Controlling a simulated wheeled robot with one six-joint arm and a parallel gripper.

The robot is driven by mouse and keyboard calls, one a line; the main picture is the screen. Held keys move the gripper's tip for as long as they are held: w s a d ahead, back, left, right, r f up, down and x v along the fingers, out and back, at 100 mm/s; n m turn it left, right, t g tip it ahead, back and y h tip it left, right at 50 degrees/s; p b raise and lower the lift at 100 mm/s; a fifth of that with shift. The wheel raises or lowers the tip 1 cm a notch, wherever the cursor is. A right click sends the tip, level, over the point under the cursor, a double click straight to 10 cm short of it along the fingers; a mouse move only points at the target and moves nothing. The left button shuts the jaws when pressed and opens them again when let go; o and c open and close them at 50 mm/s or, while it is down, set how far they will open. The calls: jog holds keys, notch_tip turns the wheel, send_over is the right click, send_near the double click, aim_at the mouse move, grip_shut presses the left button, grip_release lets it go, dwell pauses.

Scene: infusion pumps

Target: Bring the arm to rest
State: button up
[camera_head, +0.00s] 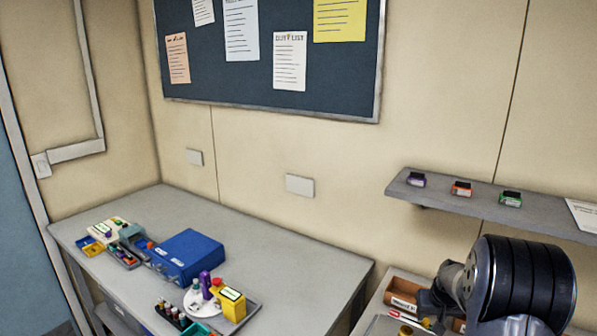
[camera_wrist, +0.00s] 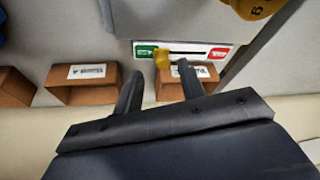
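My gripper (camera_wrist: 160,70) shows in the wrist view with its two dark fingers spread apart and nothing held between them. Beyond the fingertips is a white strip (camera_wrist: 204,51) with a green end, a red end and a dark slot. A yellow knob (camera_wrist: 161,58) sits near its green end; I cannot tell its exact distance from the fingers. In the head view my arm is at the lower right, over the right-hand bench, and its fingers are hidden.
Brown labelled bins (camera_wrist: 82,90) line the bench in the wrist view. A yellow round object (camera_wrist: 253,8) is at its top edge. In the head view, a wall shelf (camera_head: 545,215) is above my arm. The left table (camera_head: 300,262) holds a blue case (camera_head: 187,255) and small items.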

jog(key=shift+w+a+f+p, duration=0.25)
jog(key=shift+w+f+p, duration=0.25)
jog(key=shift+w+f, duration=0.25)
jog(key=shift+w+a+f, duration=0.1)
jog(key=shift+a+f, duration=0.05)
jog(key=shift+a, duration=0.2)
